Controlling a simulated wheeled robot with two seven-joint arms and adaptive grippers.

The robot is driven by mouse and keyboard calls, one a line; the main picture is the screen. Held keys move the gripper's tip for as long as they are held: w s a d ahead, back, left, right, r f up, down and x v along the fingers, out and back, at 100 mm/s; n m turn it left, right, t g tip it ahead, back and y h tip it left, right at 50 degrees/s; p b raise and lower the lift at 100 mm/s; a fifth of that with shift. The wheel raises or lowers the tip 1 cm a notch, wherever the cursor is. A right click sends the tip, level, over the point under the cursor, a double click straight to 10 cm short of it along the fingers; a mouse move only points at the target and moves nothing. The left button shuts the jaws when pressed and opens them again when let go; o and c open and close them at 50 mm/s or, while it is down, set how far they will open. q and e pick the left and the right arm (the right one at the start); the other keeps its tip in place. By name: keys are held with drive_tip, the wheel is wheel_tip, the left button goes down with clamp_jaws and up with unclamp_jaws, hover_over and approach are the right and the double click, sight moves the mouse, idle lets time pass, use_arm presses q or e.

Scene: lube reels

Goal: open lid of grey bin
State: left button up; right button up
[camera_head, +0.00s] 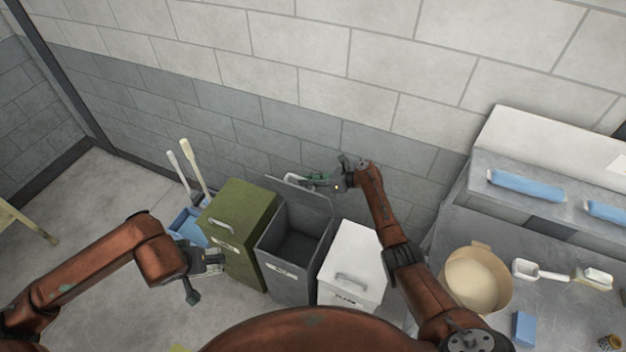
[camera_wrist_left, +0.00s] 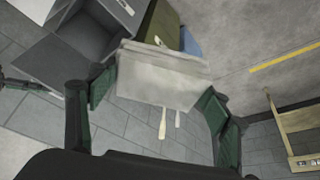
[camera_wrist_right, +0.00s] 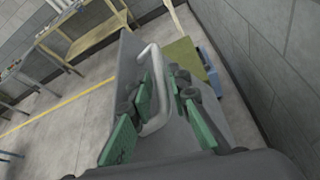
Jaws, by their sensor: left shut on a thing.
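The grey bin (camera_head: 287,255) stands between a green bin and a white bin. Its lid (camera_head: 306,197) is raised and leans back towards the wall, and the dark inside shows. My right gripper (camera_head: 322,182) is at the upper edge of the lid. In the right wrist view its open fingers (camera_wrist_right: 160,95) stand on either side of the lid's pale handle (camera_wrist_right: 151,55), with a gap. My left gripper (camera_head: 205,268) is in front of the green bin. In the left wrist view it is shut on a flat, pale grey item (camera_wrist_left: 160,78).
The green bin (camera_head: 240,225) and white bin (camera_head: 352,262) are closed. Blue containers with long-handled tools (camera_head: 190,165) stand left of the green bin. A grey workbench (camera_head: 550,300) at right holds a round tan bowl (camera_head: 475,280), scoops and blue items.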

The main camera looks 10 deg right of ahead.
drive_tip(key=v, duration=1)
drive_tip(key=shift+d, duration=0.3)
drive_tip(key=shift+s+r, duration=0.1)
drive_tip(key=shift+s, duration=0.05)
